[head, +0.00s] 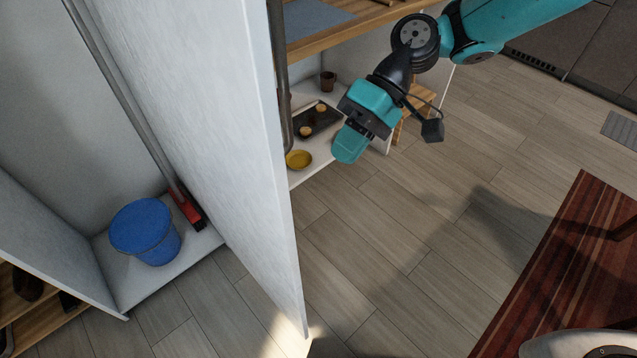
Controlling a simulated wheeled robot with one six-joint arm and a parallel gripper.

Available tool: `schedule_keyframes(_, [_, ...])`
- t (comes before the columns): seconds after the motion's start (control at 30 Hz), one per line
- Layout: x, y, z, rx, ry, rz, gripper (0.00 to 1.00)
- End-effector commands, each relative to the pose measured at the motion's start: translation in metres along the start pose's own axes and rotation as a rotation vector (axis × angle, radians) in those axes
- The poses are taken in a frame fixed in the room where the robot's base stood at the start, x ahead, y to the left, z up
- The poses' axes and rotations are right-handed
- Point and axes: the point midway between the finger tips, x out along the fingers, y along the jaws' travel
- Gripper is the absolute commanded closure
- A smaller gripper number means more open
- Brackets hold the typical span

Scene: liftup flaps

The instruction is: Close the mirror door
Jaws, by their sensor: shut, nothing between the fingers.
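The tall white door (235,150) stands open, seen from its pale inner side and nearly edge-on. Its outer face is turned away, so I see no mirror surface. A grey vertical bar handle (282,80) shows along its right side. To its left is the open white cabinet (70,70). My gripper (347,146) is shut and empty, to the right of the door and apart from it in the picture, pointing down in front of a low shelf.
A blue bucket (146,231) and a red-headed broom (188,206) stand inside the cabinet. The shelf right of the door holds a dark tray (318,121), yellow bowl (299,160) and brown mug (328,81). A striped rug (560,260) lies lower right; the wooden floor between is clear.

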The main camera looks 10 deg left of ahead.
Motion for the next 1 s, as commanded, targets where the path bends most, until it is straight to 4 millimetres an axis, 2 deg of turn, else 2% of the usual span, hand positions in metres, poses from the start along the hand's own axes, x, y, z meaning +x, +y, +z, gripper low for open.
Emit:
schedule_keyframes(0.47, [0.095,-0.001,0.002,0.001,-0.005,0.001,1.0])
schedule_keyframes(0.53, [0.101,-0.012,0.001,-0.002,-0.003,0.002,1.0])
schedule_keyframes(0.7, [0.115,-0.024,0.001,0.0,-0.002,0.003,1.0])
schedule_keyframes(1.0, [0.12,-0.028,0.001,0.001,0.0,0.003,1.0])
